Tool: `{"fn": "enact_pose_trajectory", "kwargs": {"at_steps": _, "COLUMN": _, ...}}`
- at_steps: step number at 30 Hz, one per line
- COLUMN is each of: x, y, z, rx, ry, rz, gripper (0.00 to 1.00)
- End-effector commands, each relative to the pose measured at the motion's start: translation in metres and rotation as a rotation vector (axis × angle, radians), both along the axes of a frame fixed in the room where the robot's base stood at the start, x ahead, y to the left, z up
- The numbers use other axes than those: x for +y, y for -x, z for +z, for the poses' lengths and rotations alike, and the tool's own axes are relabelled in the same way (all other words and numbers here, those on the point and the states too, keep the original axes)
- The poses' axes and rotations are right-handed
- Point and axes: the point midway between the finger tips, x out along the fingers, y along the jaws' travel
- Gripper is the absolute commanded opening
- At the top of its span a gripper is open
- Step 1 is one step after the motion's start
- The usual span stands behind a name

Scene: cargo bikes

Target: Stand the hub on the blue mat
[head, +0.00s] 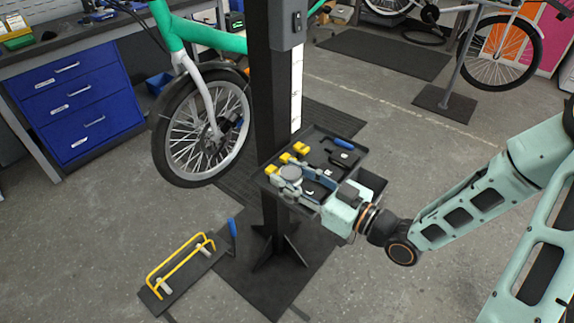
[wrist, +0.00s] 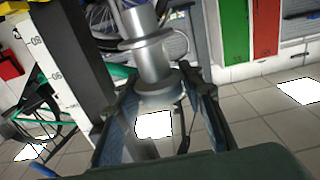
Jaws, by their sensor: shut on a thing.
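My gripper (head: 287,184) is at the tool tray on the black repair stand, with its fingers closed around the hub. In the head view the hub (head: 291,172) shows as a grey round disc at the fingertips. In the wrist view the hub (wrist: 152,58) is a shiny metal cylinder with flanges, between the two fingers of the gripper (wrist: 160,92). Its lower part shows between the fingers. I cannot tell whether the hub touches the tray. I cannot make out a blue mat in either view.
The tray (head: 345,164) holds yellow blocks (head: 300,149), a blue-handled tool (head: 344,143) and dark parts. The stand's post (head: 275,80) rises beside it. A green bike's wheel (head: 205,130) hangs to the left. A yellow-railed floor stand (head: 181,262) is at lower left.

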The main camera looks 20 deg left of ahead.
Motion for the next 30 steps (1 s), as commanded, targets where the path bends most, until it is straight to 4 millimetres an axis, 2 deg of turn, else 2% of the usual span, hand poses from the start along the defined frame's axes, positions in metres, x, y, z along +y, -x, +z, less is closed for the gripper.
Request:
{"fn": "enact_pose_trajectory", "kwargs": {"at_steps": 6, "x": -0.008, "y": 0.018, "z": 0.01, "rx": -0.002, "ry": 0.0, "rz": -0.001, "gripper": 0.0}}
{"fn": "enact_pose_trajectory", "kwargs": {"at_steps": 11, "x": -0.012, "y": 0.014, "z": 0.011, "rx": -0.002, "ry": 0.001, "rz": -0.023, "gripper": 0.0}}
{"fn": "enact_pose_trajectory", "kwargs": {"at_steps": 14, "x": -0.021, "y": -0.005, "z": 0.012, "rx": 0.0, "ry": 0.006, "rz": -0.088, "gripper": 0.0}}
{"fn": "enact_pose_trajectory", "kwargs": {"at_steps": 17, "x": -0.037, "y": -0.035, "z": 0.016, "rx": 0.0, "ry": 0.014, "rz": -0.196, "gripper": 0.0}}
{"fn": "enact_pose_trajectory", "kwargs": {"at_steps": 20, "x": -0.062, "y": -0.07, "z": 0.021, "rx": 0.0, "ry": 0.019, "rz": -0.335, "gripper": 0.0}}
{"fn": "enact_pose_trajectory", "kwargs": {"at_steps": 24, "x": -0.103, "y": -0.114, "z": 0.029, "rx": 0.0, "ry": 0.023, "rz": -0.533, "gripper": 0.0}}
{"fn": "enact_pose_trajectory", "kwargs": {"at_steps": 30, "x": -0.172, "y": -0.159, "z": 0.045, "rx": -0.005, "ry": 0.02, "rz": -0.81, "gripper": 0.0}}
